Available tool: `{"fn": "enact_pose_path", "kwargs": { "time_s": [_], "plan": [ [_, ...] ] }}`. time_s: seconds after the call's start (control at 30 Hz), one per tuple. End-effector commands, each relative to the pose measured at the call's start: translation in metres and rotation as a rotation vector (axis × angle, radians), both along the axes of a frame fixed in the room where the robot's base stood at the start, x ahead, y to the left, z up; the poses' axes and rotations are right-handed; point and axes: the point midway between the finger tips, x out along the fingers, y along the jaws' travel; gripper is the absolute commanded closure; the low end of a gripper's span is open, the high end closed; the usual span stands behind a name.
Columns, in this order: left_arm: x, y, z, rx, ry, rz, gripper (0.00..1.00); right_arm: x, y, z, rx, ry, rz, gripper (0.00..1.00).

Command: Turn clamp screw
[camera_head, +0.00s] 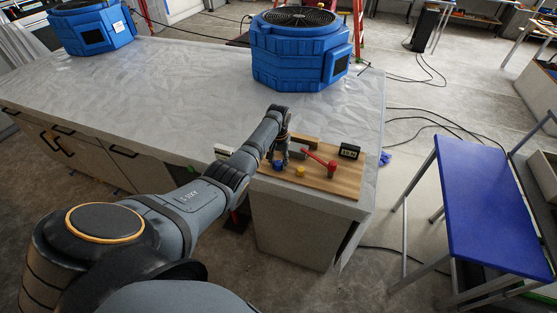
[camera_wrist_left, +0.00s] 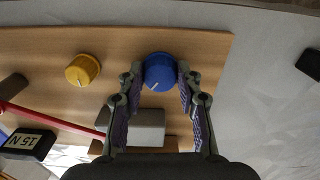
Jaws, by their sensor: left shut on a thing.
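A wooden board (camera_head: 345,186) lies on the counter's near right corner and carries a blue knob (camera_head: 277,165), a yellow knob (camera_head: 299,171) and a red rod with a red end piece (camera_head: 332,167). My left gripper (camera_head: 279,157) reaches down to the board's left end. In the left wrist view, its fingers (camera_wrist_left: 160,80) are shut on the blue knob (camera_wrist_left: 159,66), one on each side; a white pointer line shows on its top. The yellow knob (camera_wrist_left: 82,70) and the red rod (camera_wrist_left: 50,119) are to the left. I cannot tell which part is the clamp screw. My right gripper is not in view.
A black display (camera_head: 349,151) stands at the board's back right and reads "15 N" in the wrist view. A grey block (camera_wrist_left: 148,125) is close by the fingers. Two blue machines (camera_head: 292,52) stand on the grey counter (camera_head: 190,75). A blue table (camera_head: 487,200) is at right.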

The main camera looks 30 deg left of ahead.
Motion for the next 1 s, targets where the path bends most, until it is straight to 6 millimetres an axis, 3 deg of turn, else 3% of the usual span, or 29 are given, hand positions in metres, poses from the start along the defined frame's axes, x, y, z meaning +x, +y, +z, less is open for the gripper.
{"fn": "enact_pose_path", "kwargs": {
  "time_s": [0.6,1.0],
  "plan": [
    [0.001,0.001,0.002,0.000,-0.003,-0.577,0.97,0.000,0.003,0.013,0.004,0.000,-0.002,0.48],
    [0.001,0.002,0.001,0.001,-0.003,-0.856,0.97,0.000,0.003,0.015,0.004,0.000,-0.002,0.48]
  ]
}}
